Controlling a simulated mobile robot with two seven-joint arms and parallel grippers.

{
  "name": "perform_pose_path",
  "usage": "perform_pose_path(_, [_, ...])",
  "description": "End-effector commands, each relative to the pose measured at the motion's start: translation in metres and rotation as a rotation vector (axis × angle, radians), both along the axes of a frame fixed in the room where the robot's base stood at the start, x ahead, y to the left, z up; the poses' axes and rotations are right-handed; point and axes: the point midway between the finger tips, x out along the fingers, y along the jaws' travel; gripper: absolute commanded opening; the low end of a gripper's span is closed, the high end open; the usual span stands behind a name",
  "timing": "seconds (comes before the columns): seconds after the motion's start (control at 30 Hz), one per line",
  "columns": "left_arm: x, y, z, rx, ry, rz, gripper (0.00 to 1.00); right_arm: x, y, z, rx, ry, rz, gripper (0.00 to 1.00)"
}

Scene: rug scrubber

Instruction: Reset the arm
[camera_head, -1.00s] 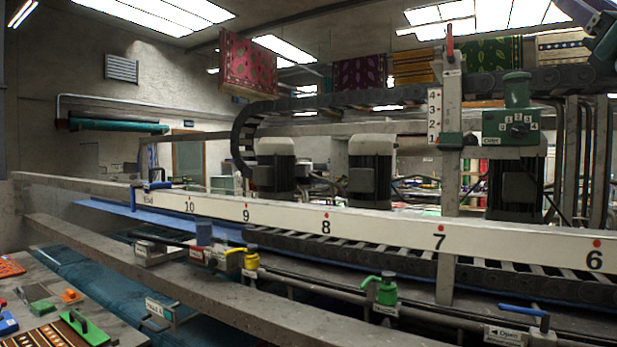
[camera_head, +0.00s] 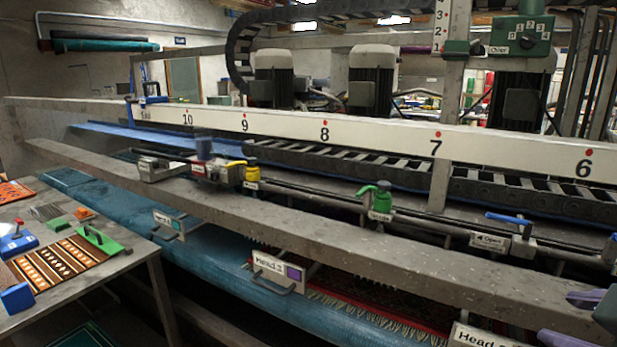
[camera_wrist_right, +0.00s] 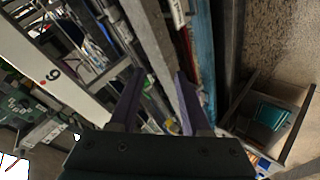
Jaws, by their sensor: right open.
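The rug scrubber's long white numbered beam (camera_head: 380,136) runs across the head view, with red dots by its numbers. A blue-handled piece (camera_head: 148,98) sits at the beam's far left end. The green control box (camera_head: 519,35) with a dial is at the upper right, beside an upright post (camera_head: 443,40) with its own numbered scale. My right gripper (camera_head: 558,318) reaches in at the lower right of the head view, its purple fingers apart and empty. The right wrist view shows the open fingers (camera_wrist_right: 160,76) with nothing between them. My left gripper is not in view.
A pipe carries a yellow valve (camera_head: 250,172), a green valve (camera_head: 379,197) and a blue "Open" lever (camera_head: 509,218). A table (camera_head: 95,275) at the left holds brushes and rug samples.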

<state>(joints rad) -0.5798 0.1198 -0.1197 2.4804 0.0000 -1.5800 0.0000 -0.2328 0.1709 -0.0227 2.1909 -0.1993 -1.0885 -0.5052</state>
Motion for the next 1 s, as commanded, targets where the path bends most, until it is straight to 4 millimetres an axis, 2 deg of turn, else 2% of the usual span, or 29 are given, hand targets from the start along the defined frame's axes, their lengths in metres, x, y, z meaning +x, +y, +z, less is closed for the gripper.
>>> perform_pose_path(0.03, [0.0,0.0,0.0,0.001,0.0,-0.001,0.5,-0.03,0.015,-0.02,0.115,0.086,-0.046,0.47])
perform_pose_path(0.1, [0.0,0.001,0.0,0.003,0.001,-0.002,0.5,-0.07,0.035,-0.04,0.257,0.203,-0.121,0.47])
perform_pose_path(0.2, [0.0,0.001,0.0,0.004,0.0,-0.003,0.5,-0.126,0.061,-0.057,0.424,0.367,-0.235,0.47])
perform_pose_path(0.3, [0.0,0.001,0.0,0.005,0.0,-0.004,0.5,-0.182,0.085,-0.064,0.554,0.529,-0.355,0.47])
perform_pose_path(0.33, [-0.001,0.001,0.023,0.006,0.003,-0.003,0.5,-0.181,0.084,-0.04,0.557,0.527,-0.36,0.47])
perform_pose_path(0.4, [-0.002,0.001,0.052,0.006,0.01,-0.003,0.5,-0.177,0.083,-0.009,0.55,0.518,-0.356,0.47])
perform_pose_path(0.7, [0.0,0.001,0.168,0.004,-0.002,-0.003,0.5,-0.176,0.082,0.103,0.547,0.516,-0.355,0.47])
perform_pose_path(0.83, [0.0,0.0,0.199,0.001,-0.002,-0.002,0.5,-0.176,0.081,0.134,0.545,0.516,-0.355,0.47])
perform_pose_path(1.0, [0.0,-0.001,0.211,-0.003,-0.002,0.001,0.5,-0.176,0.081,0.146,0.545,0.515,-0.355,0.47])
